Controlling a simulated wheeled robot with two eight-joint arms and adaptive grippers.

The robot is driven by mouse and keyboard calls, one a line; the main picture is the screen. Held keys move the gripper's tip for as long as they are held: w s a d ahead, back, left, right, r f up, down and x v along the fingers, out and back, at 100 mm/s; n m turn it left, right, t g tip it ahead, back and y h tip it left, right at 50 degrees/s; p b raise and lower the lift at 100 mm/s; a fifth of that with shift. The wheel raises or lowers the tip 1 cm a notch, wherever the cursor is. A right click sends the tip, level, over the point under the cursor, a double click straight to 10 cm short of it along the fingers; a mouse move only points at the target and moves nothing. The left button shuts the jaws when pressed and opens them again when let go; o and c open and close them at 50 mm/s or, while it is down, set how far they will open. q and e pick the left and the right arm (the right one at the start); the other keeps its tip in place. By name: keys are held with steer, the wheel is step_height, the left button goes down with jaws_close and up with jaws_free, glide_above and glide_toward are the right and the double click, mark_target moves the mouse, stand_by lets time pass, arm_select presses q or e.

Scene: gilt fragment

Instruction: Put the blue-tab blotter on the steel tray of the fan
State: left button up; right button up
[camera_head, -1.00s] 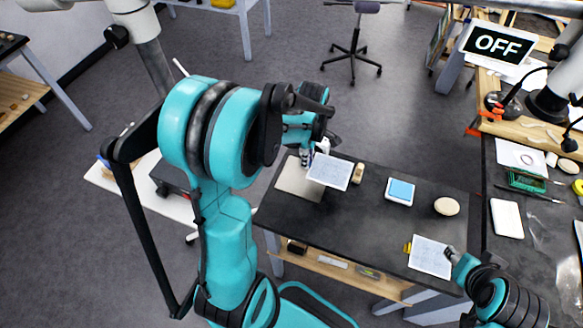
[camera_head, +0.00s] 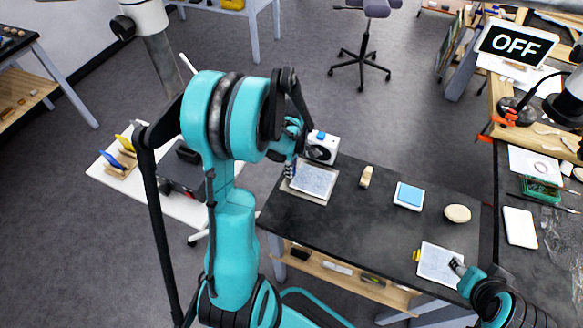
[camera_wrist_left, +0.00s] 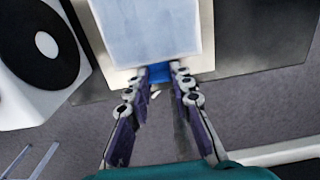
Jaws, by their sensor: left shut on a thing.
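The blue-tab blotter, a pale sheet (camera_head: 314,180), lies over the steel tray (camera_head: 306,199), roughly flat and inside its edges. I cannot tell whether it touches the tray. The fan (camera_head: 322,147), a white box with a dark round face, stands just behind the tray. My left gripper (camera_head: 291,170) is at the sheet's left edge. In the left wrist view its fingers (camera_wrist_left: 159,76) are shut on the blue tab (camera_wrist_left: 158,71), with the sheet (camera_wrist_left: 150,30) beyond. The fan (camera_wrist_left: 42,48) is at left there. My right gripper (camera_head: 458,267) is at another sheet's right edge; its fingers are unclear.
The other sheet (camera_head: 440,262), with a yellow tab, lies at the dark table's right front. A blue-topped pad (camera_head: 409,195), a tan block (camera_head: 366,176) and a round cream piece (camera_head: 457,213) also stand on the table. The table's middle front (camera_head: 335,230) is clear.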

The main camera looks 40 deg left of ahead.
arm_select(q)
steer(key=shift+f, duration=0.1)
steer(key=o, duration=0.9)
steer(key=shift+c, duration=0.2)
steer(key=shift+r, duration=0.5)
step_height(320, 180, up, 11)
steer(key=p, duration=0.4)
steer(key=s+d+r+m+t, duration=0.3)
steer(key=s+d+r+m, duration=0.1)
steer(key=d+m, duration=0.4)
steer(key=s+d+r+m+t, duration=0.4)
steer(key=d+m, duration=0.5)
steer(key=m, duration=0.3)
steer(key=shift+s+r+m, duration=0.25)
steer(key=shift+r+m, duration=0.15)
